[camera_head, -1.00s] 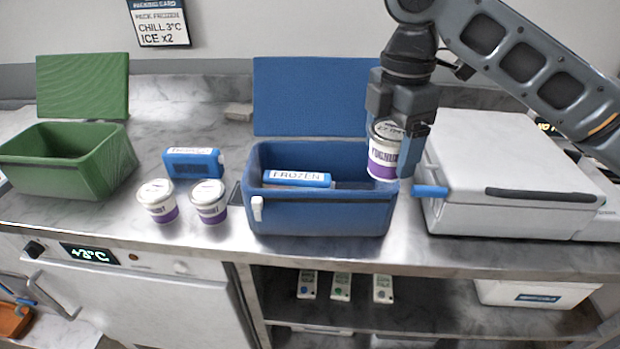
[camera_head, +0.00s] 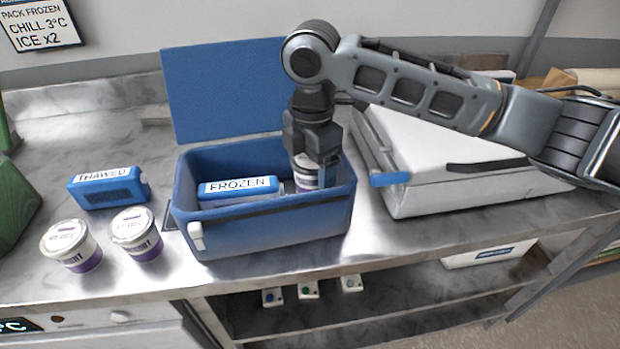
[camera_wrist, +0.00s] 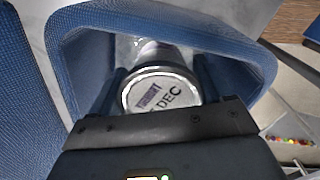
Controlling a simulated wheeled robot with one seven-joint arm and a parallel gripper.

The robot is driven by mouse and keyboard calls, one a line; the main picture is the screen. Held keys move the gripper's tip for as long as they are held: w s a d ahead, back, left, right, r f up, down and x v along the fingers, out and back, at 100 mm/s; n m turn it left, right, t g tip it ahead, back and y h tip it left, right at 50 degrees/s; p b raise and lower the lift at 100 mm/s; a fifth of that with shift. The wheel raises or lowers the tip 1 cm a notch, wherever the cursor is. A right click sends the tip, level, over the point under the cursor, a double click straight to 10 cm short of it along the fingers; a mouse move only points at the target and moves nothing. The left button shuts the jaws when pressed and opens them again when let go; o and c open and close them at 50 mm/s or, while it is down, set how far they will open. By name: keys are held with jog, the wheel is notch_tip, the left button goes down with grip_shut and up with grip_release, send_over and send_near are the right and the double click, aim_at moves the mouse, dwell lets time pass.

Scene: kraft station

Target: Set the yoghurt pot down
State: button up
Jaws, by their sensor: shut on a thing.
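My gripper (camera_head: 318,172) is shut on a yoghurt pot (camera_head: 304,172), white and purple, and holds it upright inside the right part of the blue box (camera_head: 262,232). In the wrist view the pot's lid (camera_wrist: 160,92) shows between the fingers, with the blue walls around it. The pot's base is hidden, so I cannot tell whether it touches the box floor. A blue ice pack labelled FROZEN (camera_head: 238,187) lies in the left part of the box. The box's lid (camera_head: 222,90) stands open behind.
Two more yoghurt pots (camera_head: 72,246) (camera_head: 137,233) stand on the metal counter, left of the box. A blue pack labelled THAWED (camera_head: 108,188) lies behind them. A closed white box (camera_head: 440,175) with a blue latch stands close on the right.

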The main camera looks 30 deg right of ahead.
aim_at(312, 182)
jog(key=shift+f, duration=1.35)
jog(key=shift+f, duration=0.1)
jog(key=o, duration=1.2)
jog(key=shift+c, duration=0.2)
notch_tip(312, 182, up, 12)
jog(key=shift+r+b, duration=0.15)
jog(key=shift+b, duration=0.45)
